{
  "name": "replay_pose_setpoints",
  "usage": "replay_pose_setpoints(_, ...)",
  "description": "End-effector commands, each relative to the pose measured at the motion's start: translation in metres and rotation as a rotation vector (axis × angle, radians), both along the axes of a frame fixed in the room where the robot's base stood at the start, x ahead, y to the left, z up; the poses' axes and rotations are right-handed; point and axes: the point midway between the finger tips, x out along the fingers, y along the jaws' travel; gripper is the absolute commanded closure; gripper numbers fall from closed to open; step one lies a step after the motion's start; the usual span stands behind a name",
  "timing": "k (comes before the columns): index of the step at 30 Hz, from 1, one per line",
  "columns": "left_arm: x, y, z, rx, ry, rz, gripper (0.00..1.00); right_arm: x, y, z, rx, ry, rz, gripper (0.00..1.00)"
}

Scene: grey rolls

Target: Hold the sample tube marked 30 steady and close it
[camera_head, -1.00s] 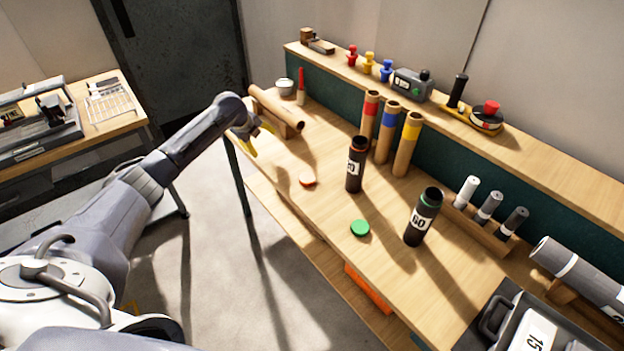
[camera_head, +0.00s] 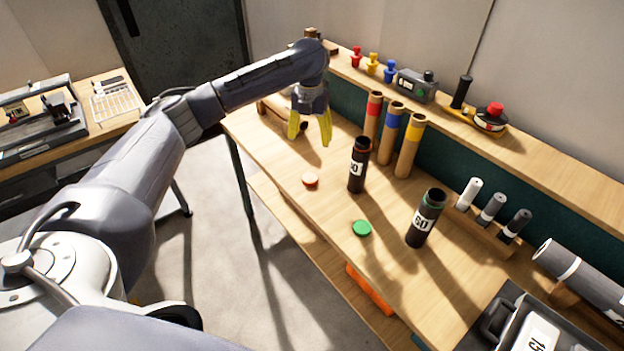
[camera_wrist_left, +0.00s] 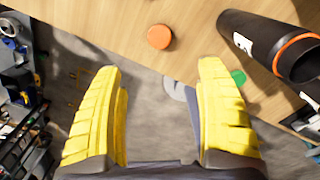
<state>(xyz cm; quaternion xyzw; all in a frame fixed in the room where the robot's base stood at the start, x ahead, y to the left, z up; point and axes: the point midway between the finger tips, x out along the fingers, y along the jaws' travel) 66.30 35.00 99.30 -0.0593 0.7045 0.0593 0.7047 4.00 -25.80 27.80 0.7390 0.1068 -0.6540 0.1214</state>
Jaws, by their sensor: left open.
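A black tube with an orange-red ring at its open top (camera_head: 357,168) stands upright on the bench; its white label is partly turned away and only a 0 reads clearly. An orange-red cap (camera_head: 310,180) lies flat to its left. A second open black tube, marked 60 with a green ring (camera_head: 425,220), stands to the right, with a green cap (camera_head: 361,228) lying nearby. My left gripper (camera_head: 310,133) has yellow fingers, open and empty, above the bench left of the first tube. The left wrist view shows the fingers (camera_wrist_left: 160,88) wide apart, with the orange cap (camera_wrist_left: 160,37) beyond them. My right gripper is not in view.
Red, blue and yellow banded cardboard tubes (camera_head: 408,145) stand behind the first tube. Small rolls (camera_head: 490,209) sit in a wooden rack at right. A grey case (camera_head: 500,322) is at the lower right. The bench around the caps is clear.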

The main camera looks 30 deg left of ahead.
Motion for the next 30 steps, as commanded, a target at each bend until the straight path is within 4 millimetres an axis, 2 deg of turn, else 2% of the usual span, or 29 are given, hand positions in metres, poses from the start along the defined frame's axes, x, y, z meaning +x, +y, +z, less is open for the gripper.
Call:
replay_pose_setpoints(9,0.0,0.0,-0.001,0.0,0.001,-0.001,0.27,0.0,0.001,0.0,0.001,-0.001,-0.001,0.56)
replay_pose_setpoints(13,-0.001,-0.001,-0.01,0.0,0.004,0.0,0.27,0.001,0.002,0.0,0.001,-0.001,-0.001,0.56)
replay_pose_setpoints(30,-0.001,-0.001,-0.105,-0.001,0.003,0.001,0.27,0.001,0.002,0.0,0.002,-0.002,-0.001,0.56)
